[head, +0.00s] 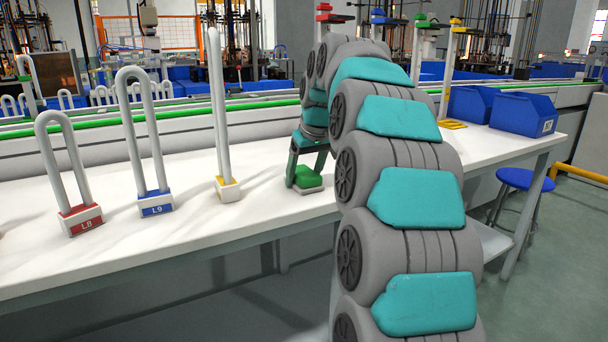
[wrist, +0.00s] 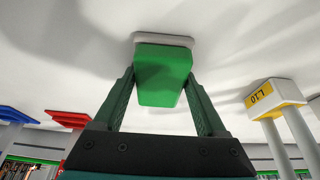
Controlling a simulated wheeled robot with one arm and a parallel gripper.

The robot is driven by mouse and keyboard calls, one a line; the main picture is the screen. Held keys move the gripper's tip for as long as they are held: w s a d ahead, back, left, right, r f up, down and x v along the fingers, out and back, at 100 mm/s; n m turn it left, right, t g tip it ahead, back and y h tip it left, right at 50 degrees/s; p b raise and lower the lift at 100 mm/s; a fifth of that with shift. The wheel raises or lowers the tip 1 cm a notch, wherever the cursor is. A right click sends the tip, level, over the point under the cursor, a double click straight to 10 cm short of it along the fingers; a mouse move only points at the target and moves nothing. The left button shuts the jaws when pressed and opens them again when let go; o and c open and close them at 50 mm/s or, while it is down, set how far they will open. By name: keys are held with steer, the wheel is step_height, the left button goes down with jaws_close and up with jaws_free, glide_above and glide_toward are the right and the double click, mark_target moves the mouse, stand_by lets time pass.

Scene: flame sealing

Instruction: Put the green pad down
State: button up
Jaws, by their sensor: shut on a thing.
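The green pad (head: 308,174) is a small block between the fingers of my gripper (head: 306,181), low over the white table. In the wrist view the green pad (wrist: 163,75) sits between the two dark green fingers of my gripper (wrist: 160,82), which are shut on its sides. A pale plate (wrist: 163,39) shows at its far end, against or very near the white tabletop. I cannot tell whether it touches the table.
On the white table (head: 120,240), glass tubes stand in a red L8 base (head: 82,220), a blue L9 base (head: 156,204) and a yellow base (head: 228,189), labelled L10 (wrist: 274,98) in the wrist view. Blue bins (head: 522,114) stand at the right. Stands with coloured tops line the back.

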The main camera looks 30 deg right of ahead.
steer(key=shift+f, duration=0.4)
steer(key=o, duration=1.2)
steer(key=shift+s+f, duration=0.1)
steer(key=shift+f, duration=0.1)
steer(key=shift+o, duration=0.2)
steer(key=shift+f, duration=0.1)
steer(key=shift+r, duration=0.5)
steer(key=v, duration=0.9)
steer(key=shift+w+r, duration=0.2)
steer(key=shift+r, duration=0.05)
steer(key=p+v, duration=0.1)
steer(key=v, duration=0.2)
steer(key=shift+r+p, duration=0.15)
steer(key=shift+p, duration=0.2)
